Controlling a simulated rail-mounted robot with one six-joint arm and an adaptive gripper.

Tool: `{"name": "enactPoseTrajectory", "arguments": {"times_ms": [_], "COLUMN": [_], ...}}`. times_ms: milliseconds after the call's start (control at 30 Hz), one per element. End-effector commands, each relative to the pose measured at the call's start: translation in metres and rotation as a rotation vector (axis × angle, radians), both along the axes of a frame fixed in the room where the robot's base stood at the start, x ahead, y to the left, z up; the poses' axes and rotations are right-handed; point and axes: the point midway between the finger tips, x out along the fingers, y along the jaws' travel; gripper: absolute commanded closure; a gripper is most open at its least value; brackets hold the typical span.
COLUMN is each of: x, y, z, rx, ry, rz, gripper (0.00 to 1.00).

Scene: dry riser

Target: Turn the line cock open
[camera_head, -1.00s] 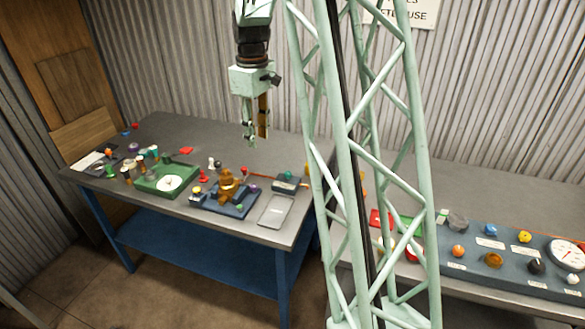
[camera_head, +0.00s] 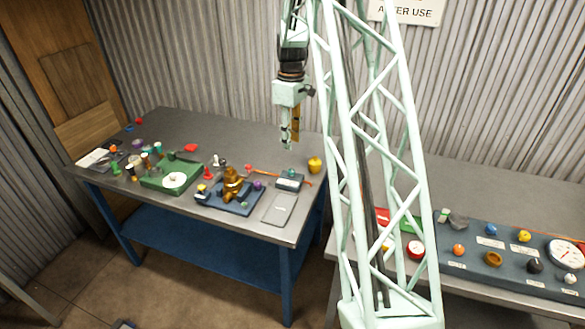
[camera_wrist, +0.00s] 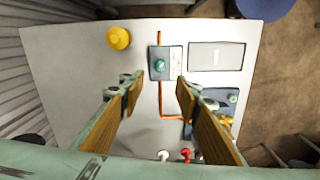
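A small grey block with a teal knob (camera_wrist: 160,65) sits on an orange line (camera_wrist: 160,100) and appears to be the line cock. In the head view this block (camera_head: 289,180) is near the right end of the left table. My gripper (camera_wrist: 158,90) is open and empty, its two wood-coloured finger pads wide apart. In the head view my gripper (camera_head: 290,146) hangs pointing down above the table, clear of the block. In the wrist view the knob lies ahead, between the lines of the two fingers. I cannot read the knob's turned position.
A yellow knob-like object (camera_head: 315,165) stands right of the block. A grey flat plate (camera_head: 280,208), a blue base with a brass fitting (camera_head: 231,183) and a green tray (camera_head: 157,183) are nearby. The right table holds a gauge panel (camera_head: 515,262). The table behind the block is mostly clear.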

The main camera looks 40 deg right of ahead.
Motion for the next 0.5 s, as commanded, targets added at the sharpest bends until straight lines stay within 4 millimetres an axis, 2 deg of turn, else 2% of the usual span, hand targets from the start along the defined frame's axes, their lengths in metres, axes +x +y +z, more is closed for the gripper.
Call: {"name": "enactPoseTrajectory", "arguments": {"times_ms": [267,500], "x": [0.0,0.0], "y": [0.0,0.001], "z": [-0.001,-0.012], "rx": [0.0,0.001], "ry": [0.0,0.001], "rz": [0.0,0.0], "gripper": [0.7,0.7]}}
